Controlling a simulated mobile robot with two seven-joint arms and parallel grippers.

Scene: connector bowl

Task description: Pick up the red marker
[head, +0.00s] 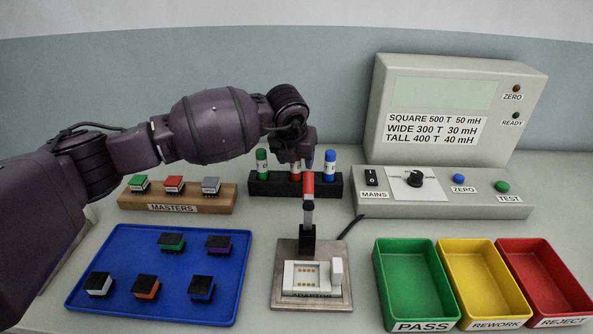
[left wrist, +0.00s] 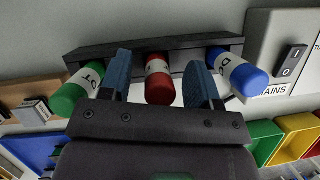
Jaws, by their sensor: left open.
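The red marker (head: 295,173) stands in the middle of a black holder (head: 262,186), mostly hidden behind my left gripper and a red-topped lever in the head view. In the left wrist view the red marker (left wrist: 158,82) lies between the two blue fingers of my left gripper (left wrist: 160,72), with a visible gap on each side. My left gripper (head: 297,152) is open above the holder, pointing down. A green marker (head: 262,164) stands to the left and a blue marker (head: 329,165) to the right. My right gripper is not in view.
The test fixture (head: 283,302) with its upright red-topped lever (head: 308,186) stands in front of the holder. The masters block (head: 222,199) is at left, above a blue tray (head: 130,308) of connectors. The meter (head: 440,206) and green, yellow and red bins (head: 383,262) are at right.

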